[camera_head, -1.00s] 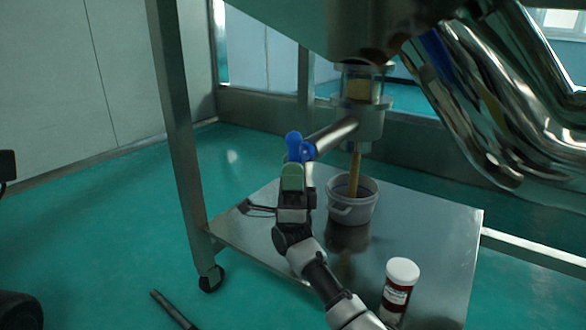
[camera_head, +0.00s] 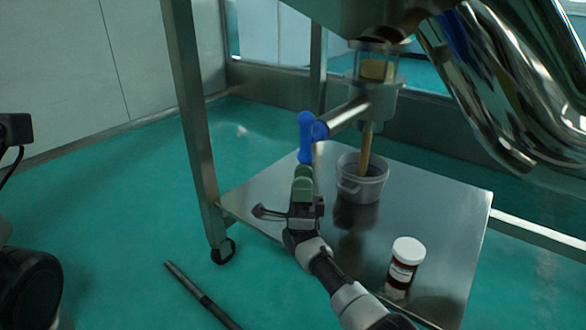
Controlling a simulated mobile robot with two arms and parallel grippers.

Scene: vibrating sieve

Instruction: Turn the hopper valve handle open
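The blue valve handle (camera_head: 306,138) sits at the end of a metal pipe stub (camera_head: 346,116) left of the hopper outlet. A yellowish stream (camera_head: 366,150) runs from the outlet into a grey bucket (camera_head: 376,190). My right gripper (camera_head: 303,174), with green fingers, points up just under the handle's lower end. Its fingers overlap in this view, so I cannot tell whether they are open or touch the handle. My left gripper is not in view.
The bucket stands on a metal shelf (camera_head: 430,220) with a white-capped brown jar (camera_head: 403,262) near its front. A frame leg (camera_head: 192,120) rises left of the handle. Shiny curved ducts (camera_head: 490,90) hang at the right.

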